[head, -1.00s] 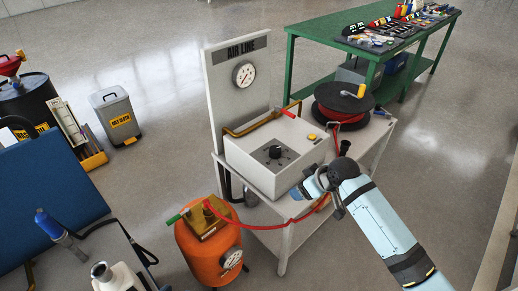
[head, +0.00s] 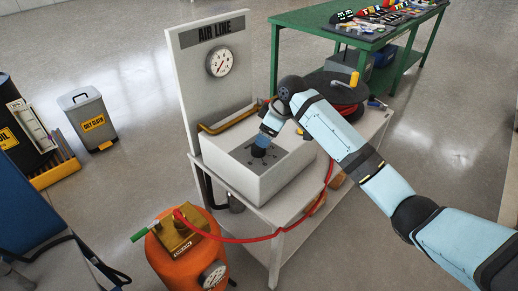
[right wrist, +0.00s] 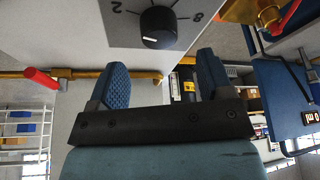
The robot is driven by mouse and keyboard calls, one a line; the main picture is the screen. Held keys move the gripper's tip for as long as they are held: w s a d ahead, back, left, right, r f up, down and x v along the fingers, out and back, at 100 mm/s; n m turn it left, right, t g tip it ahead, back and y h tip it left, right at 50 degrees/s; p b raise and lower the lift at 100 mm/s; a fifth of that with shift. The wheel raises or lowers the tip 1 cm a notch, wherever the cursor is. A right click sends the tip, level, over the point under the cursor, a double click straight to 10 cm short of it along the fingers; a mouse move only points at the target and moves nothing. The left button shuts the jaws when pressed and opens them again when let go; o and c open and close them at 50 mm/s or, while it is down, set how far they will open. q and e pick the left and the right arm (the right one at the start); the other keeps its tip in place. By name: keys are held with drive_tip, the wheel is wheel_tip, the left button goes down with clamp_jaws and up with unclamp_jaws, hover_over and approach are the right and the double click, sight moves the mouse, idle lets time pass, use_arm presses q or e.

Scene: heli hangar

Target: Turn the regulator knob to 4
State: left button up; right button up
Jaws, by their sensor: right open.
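The regulator knob (head: 258,151) is black and round, on a grey dial plate on top of a white box (head: 240,180). My right gripper (head: 264,141) is just above the knob and partly covers it in the head view. In the right wrist view the knob (right wrist: 158,26) is at the top, beyond the fingertips, with a white mark on its lower edge. The numerals 2 and 8 show on its dial plate; 4 is not visible. The right gripper's blue pads (right wrist: 162,68) are wide apart with nothing held. My left gripper is not in view.
An AIR LINE panel (head: 185,75) with a gauge (head: 221,62) stands behind the box. A brass pipe and a red-handled lever (right wrist: 42,78) are close by. A hose reel (head: 335,90) and red hose are right. An orange tank (head: 180,260) stands in front.

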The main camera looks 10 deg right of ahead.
sight(258, 149)
drive_tip(key=b+x, duration=0.1)
drive_tip(key=x, duration=0.4)
drive_tip(key=shift+w+a+f, duration=0.2)
drive_tip(key=shift+f, duration=0.45)
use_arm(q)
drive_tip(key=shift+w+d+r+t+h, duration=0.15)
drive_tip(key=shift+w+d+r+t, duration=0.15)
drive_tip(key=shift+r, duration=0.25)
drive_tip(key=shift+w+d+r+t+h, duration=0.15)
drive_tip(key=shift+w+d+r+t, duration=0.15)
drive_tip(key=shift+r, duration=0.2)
use_arm(e)
drive_tip(key=shift+f, duration=0.1)
drive_tip(key=c, duration=0.9)
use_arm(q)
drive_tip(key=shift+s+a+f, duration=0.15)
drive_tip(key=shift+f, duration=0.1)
